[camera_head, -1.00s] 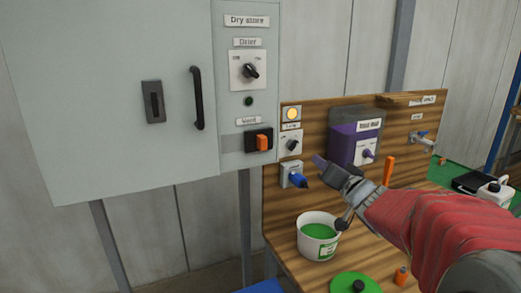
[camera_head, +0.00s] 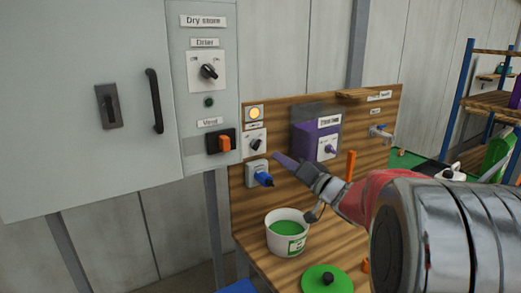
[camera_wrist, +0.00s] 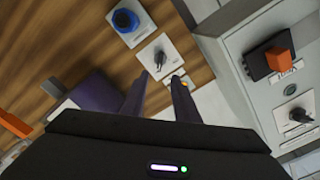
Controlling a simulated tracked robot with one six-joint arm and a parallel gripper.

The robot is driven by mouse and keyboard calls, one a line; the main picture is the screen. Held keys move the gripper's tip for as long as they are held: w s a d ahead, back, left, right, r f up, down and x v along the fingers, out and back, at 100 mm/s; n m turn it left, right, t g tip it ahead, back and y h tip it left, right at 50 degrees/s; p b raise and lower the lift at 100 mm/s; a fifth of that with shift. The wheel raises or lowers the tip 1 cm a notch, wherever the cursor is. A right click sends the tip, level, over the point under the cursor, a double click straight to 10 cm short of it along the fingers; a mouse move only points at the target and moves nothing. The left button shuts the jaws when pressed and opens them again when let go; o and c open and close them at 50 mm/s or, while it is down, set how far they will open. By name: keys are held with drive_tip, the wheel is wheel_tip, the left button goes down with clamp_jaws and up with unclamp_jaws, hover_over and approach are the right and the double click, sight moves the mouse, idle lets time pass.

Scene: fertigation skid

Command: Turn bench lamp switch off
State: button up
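The bench lamp switch (camera_head: 255,143) is a black rotary knob on a small white plate on the wooden back panel. Its knob is tilted up to the right. The round lamp (camera_head: 254,113) just above it shows bright yellow. My gripper (camera_head: 276,155) has thin purple fingers and is just right of the switch, pointing at the panel. In the wrist view the switch (camera_wrist: 159,57) lies just beyond the spread fingertips of my gripper (camera_wrist: 158,80), apart from them. The gripper is open and empty.
A blue knob (camera_head: 264,180) is just below the switch. A grey cabinet with an orange rocker switch (camera_head: 224,144) stands to the left. A purple box (camera_head: 306,144) is on the panel to the right. A white tub of green stuff (camera_head: 289,243) stands on the bench below.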

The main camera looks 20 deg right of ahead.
sight(259, 146)
drive_tip(key=w+a, duration=0.1)
drive_tip(key=w, duration=0.7)
drive_tip(key=w+a, duration=0.1)
drive_tip(key=w, duration=0.3)
drive_tip(key=shift+w+a, duration=0.25)
drive_tip(key=shift+a, duration=0.05)
drive_tip(key=shift+c, duration=0.5)
clamp_jaws()
